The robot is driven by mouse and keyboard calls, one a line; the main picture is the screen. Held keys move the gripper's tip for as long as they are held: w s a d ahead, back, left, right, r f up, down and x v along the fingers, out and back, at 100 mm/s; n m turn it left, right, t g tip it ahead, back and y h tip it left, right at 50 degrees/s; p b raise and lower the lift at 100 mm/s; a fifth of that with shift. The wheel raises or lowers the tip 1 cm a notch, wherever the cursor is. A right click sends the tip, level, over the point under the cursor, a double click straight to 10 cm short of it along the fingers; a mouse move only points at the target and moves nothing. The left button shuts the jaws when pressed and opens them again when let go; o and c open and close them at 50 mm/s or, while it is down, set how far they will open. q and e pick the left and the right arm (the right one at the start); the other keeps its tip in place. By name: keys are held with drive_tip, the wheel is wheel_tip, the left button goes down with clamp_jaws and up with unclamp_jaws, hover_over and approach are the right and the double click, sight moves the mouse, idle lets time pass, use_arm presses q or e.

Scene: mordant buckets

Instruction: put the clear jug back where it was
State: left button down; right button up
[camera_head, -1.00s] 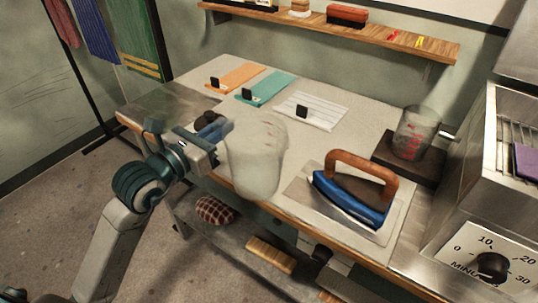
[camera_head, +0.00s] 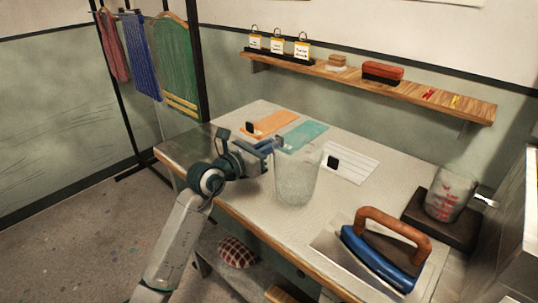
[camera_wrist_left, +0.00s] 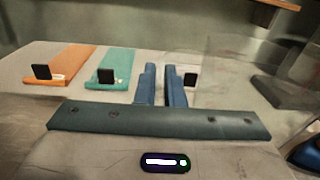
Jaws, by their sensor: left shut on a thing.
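My left gripper (camera_head: 272,147) is shut on a clear jug (camera_head: 297,177) at its upper left side and holds it upright over the pale worktable (camera_head: 240,190). I cannot tell whether the jug's base touches the table. In the left wrist view the two blue fingers (camera_wrist_left: 162,82) are close together, and the see-through jug (camera_wrist_left: 228,72) spreads blurred to their right. A second clear vessel with red markings (camera_head: 447,195) stands on a dark block (camera_head: 428,229) at the right. My right gripper is not in view.
An iron with a wooden handle (camera_head: 385,245) rests on a plate right of the jug. Orange (camera_head: 272,122), teal (camera_head: 302,135) and striped white (camera_head: 352,163) pieces with small black tags lie behind it. A wooden shelf (camera_head: 400,93) runs along the wall.

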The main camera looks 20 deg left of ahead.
use_arm(q)
drive_tip(key=shift+w+r, duration=0.1)
drive_tip(key=shift+w, duration=0.25)
wheel_tip(320, 180, down, 4)
drive_tip(key=shift+r, duration=0.15)
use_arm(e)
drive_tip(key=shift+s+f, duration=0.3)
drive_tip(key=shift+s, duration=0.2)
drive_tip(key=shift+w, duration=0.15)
use_arm(q)
drive_tip(key=c, duration=1.5)
unclamp_jaws()
drive_tip(key=shift+c, duration=0.2)
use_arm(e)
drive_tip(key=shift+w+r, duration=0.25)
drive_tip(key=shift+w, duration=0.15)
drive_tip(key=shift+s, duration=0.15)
